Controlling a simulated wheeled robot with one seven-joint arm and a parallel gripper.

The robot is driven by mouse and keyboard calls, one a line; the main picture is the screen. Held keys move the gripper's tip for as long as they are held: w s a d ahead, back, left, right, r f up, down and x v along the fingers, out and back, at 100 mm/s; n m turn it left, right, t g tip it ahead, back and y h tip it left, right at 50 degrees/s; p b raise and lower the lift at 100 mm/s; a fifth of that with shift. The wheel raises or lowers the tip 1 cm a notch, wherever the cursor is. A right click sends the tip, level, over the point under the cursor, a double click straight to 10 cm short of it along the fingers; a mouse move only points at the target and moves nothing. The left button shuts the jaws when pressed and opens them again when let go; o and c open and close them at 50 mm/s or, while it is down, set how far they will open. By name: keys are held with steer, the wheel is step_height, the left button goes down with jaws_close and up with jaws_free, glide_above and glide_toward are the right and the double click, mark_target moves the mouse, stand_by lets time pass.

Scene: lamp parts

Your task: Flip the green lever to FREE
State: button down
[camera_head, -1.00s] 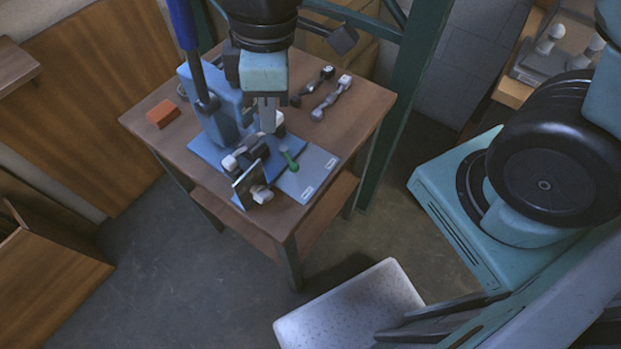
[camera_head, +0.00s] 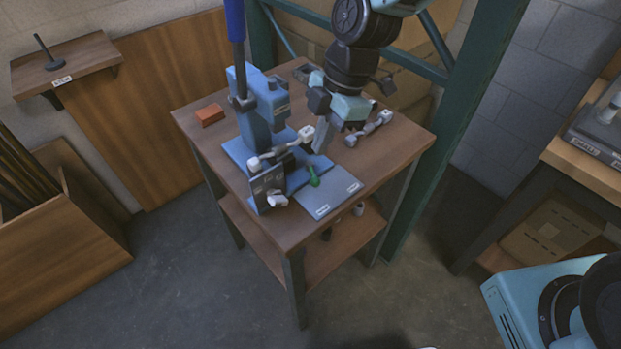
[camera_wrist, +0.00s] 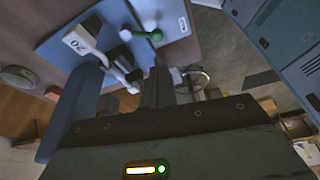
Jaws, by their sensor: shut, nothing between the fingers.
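The green lever (camera_head: 314,181) stands at the edge of the blue base plate (camera_head: 240,160), its round knob toward the front beside a grey-blue labelled plate (camera_head: 328,192). It also shows in the wrist view (camera_wrist: 146,35), near the top. The small white labels on the labelled plate are too small to read in the head view.
A blue press-like stand (camera_head: 262,110) rises behind the base plate. White-ended clamp handles (camera_head: 306,133) and a dark upright plate (camera_head: 268,187) stand left of the lever. An orange block (camera_head: 210,115) and a grey handle part (camera_head: 370,128) lie on the wooden table. A green post (camera_head: 455,110) stands at right.

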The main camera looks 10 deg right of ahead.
mark_target(317, 184)
steer(key=p+x, duration=0.1)
steer(key=x, duration=0.9)
steer(key=shift+d+n, duration=0.35)
steer(key=shift+n, duration=0.15)
steer(key=d+n, duration=0.1)
steer(key=n+g+p, duration=0.1)
steer(key=n, duration=0.1)
steer(key=shift+d+r+h, duration=0.1)
steer(key=shift+d+h, duration=0.25)
steer(key=shift+h, duration=0.05)
steer(key=d+n+p, duration=0.1)
steer(key=n, duration=0.1)
steer(key=n+h+p, duration=0.1)
steer(key=shift+w+d+n+g, duration=0.3)
steer(key=shift+d+n+g, duration=0.1)
steer(key=shift+w+d+n, duration=0.15)
steer(key=shift+d+n, duration=0.05)
steer(key=shift+n, duration=0.3)
steer(key=shift+d, duration=0.15)
steer(key=shift+d+p, duration=0.45)
steer(key=shift+d, duration=0.15)
